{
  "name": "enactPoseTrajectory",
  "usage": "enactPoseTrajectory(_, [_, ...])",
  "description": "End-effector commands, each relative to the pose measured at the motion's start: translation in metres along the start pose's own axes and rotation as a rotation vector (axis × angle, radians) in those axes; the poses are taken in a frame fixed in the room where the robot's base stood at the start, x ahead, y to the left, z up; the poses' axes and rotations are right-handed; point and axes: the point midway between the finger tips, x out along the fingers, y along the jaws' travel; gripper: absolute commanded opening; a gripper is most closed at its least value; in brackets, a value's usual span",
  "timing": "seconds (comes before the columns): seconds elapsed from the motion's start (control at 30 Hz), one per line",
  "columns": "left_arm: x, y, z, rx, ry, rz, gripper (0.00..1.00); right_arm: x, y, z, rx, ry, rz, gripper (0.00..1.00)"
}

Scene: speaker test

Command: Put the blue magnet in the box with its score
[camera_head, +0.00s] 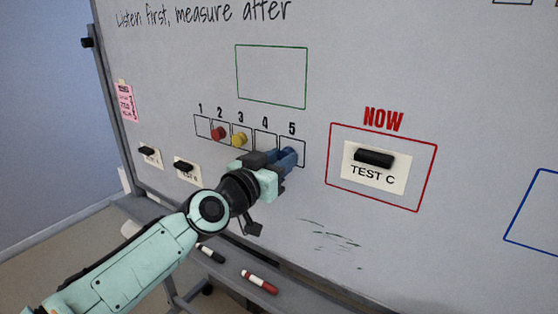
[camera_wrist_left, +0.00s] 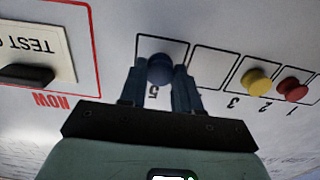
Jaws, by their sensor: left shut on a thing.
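The blue magnet (camera_wrist_left: 160,68) is a round knob between the two fingers of my left gripper (camera_head: 284,159). The gripper is shut on it at the whiteboard. In the left wrist view the magnet lies inside the outline of box 5 (camera_wrist_left: 188,52). Whether it touches the board I cannot tell. In the head view the fingers cover most of the magnet and part of box 5. A red magnet (camera_head: 218,133) is in box 2 and a yellow magnet (camera_head: 239,140) in box 3. Box 4 shows empty in the wrist view. My right gripper is not in view.
A TEST C card (camera_head: 379,178) under a black magnet (camera_head: 374,158) sits in the red NOW frame, right of the boxes. Two smaller cards hang at the left. A black marker (camera_head: 210,254) and a red marker (camera_head: 259,282) lie on the tray below.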

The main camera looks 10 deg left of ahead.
Motion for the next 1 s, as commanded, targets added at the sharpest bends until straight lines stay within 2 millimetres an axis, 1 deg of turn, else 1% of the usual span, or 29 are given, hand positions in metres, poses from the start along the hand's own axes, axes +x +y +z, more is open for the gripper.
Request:
enactPoseTrajectory(0.67, [0.0085,0.0001,-0.0004,0.000,0.000,0.000,0.10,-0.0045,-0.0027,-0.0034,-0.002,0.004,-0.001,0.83])
enactPoseTrajectory(0.87, [0.0083,0.0000,-0.0002,0.000,0.000,0.000,0.10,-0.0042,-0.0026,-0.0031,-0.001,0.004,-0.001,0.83])
enactPoseTrajectory(0.9, [0.0083,0.0000,-0.0002,0.000,0.000,0.000,0.39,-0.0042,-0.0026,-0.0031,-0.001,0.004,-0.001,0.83])
enactPoseTrajectory(0.97, [0.0083,0.0000,-0.0002,0.000,0.000,0.000,0.58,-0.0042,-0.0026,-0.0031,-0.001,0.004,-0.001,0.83])
enactPoseTrajectory(1.0, [0.0083,0.0000,-0.0002,0.000,0.000,0.000,0.62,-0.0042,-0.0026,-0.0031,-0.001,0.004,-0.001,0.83])
